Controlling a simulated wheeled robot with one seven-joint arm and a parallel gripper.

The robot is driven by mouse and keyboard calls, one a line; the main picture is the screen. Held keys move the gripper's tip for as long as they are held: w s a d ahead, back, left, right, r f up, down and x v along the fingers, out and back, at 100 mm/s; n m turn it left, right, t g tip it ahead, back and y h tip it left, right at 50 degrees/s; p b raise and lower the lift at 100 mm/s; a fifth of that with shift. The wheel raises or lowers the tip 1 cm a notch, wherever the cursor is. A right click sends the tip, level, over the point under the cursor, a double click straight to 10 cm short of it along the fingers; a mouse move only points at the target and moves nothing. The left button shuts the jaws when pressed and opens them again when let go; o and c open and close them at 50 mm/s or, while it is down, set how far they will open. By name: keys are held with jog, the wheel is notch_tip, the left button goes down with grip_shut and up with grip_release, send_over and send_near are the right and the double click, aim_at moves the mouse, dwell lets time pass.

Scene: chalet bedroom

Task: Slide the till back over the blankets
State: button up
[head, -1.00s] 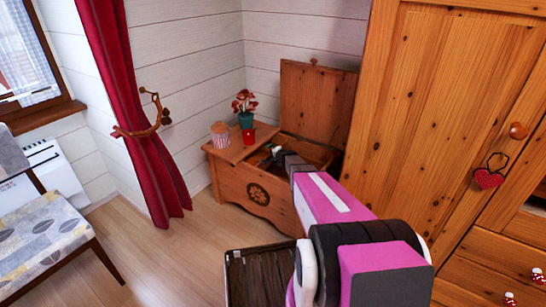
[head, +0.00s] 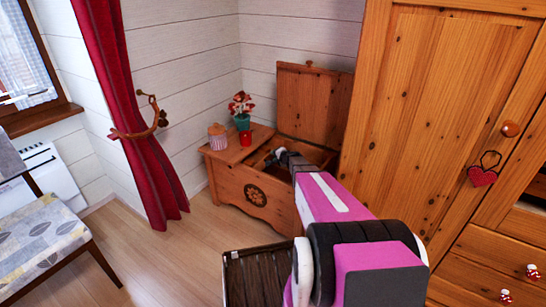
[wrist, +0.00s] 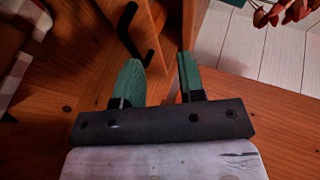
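The wooden chest (head: 235,195) stands in the corner with its lid (head: 308,98) raised. My gripper (head: 272,157) reaches into its opening; my arm hides part of the inside. In the wrist view, my gripper's two green fingers (wrist: 158,72) are apart, with no object clearly held between them. A black bent handle (wrist: 130,32) lies just beyond the fingertips, against brown wood. I cannot tell for sure which of the wooden boards belong to the till. A checked cloth (wrist: 30,18), perhaps a blanket, shows at the upper left of the wrist view.
A flower pot (head: 242,121), a red cup (head: 246,138) and a pink-lidded jar (head: 217,136) stand on the chest's fixed top, close to my gripper. The tall wardrobe (head: 440,110) stands close on the right. A dark slatted crate (head: 255,272) lies in front.

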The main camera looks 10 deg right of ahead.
jog(key=s+d+r, duration=0.1)
jog(key=s+d, duration=0.4)
jog(key=shift+s+d+r, duration=0.2)
jog(key=shift+d, duration=0.15)
dwell(0.6)
jog(key=shift+c, duration=0.3)
